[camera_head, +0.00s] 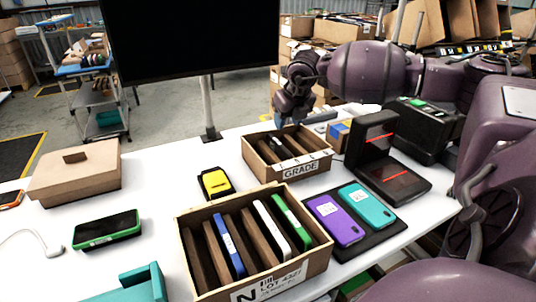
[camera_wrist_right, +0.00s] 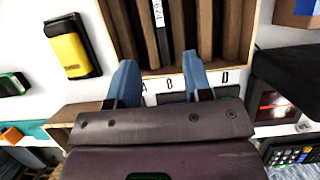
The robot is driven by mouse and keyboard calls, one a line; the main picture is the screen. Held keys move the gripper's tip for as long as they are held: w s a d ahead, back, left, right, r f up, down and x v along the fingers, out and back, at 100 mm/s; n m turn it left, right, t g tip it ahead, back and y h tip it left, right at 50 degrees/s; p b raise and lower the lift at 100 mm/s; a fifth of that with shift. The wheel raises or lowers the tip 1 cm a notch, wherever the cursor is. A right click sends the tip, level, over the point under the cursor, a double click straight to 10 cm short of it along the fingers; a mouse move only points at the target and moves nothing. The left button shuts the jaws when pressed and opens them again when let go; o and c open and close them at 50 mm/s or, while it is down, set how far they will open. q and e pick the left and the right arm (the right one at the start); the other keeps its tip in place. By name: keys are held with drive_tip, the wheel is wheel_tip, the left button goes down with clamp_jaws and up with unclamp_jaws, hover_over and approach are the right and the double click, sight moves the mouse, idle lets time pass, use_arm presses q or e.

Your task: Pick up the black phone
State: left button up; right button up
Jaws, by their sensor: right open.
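A wooden slotted box (camera_head: 307,171) marked GRADE stands at the middle back of the white table. Dark slim items, including what looks like a black phone (camera_head: 279,149), stand on edge in its slots. In the right wrist view, a black phone with a white label (camera_wrist_right: 160,32) stands in one slot of the box (camera_wrist_right: 118,35). My right gripper (camera_head: 299,121) is above the back of this box. Its blue fingers are apart with nothing between them, and in the right wrist view the gripper (camera_wrist_right: 160,66) points toward the labelled phone. My left gripper is not in view.
A front wooden box (camera_head: 257,288) holds blue, white and green phones. Purple (camera_head: 335,220) and teal (camera_head: 366,206) phones lie on a dark mat. A black scanner stand (camera_head: 378,145) is right of the GRADE box. A green-edged phone (camera_head: 107,229) and yellow device (camera_head: 215,183) lie left.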

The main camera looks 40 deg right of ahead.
drive_tip(key=shift+w+d+f, duration=0.1)
drive_tip(key=shift+w+f, duration=0.05)
drive_tip(key=shift+f, duration=0.35)
drive_tip(key=b, duration=0.1)
hover_over(279, 143)
drive_tip(key=s, duration=0.2)
drive_tip(key=f, duration=0.4)
drive_tip(key=shift+s+a, duration=0.2)
drive_tip(key=shift+a, duration=0.1)
drive_tip(key=shift+w+f, duration=0.15)
drive_tip(key=shift+f, duration=0.15)
drive_tip(key=b+x, duration=0.1)
drive_tip(key=x, duration=0.3)
drive_tip(key=shift+w+f, duration=0.2)
drive_tip(key=shift+w, duration=0.05)
drive_tip(key=shift+w+d, duration=0.1)
clamp_jaws()
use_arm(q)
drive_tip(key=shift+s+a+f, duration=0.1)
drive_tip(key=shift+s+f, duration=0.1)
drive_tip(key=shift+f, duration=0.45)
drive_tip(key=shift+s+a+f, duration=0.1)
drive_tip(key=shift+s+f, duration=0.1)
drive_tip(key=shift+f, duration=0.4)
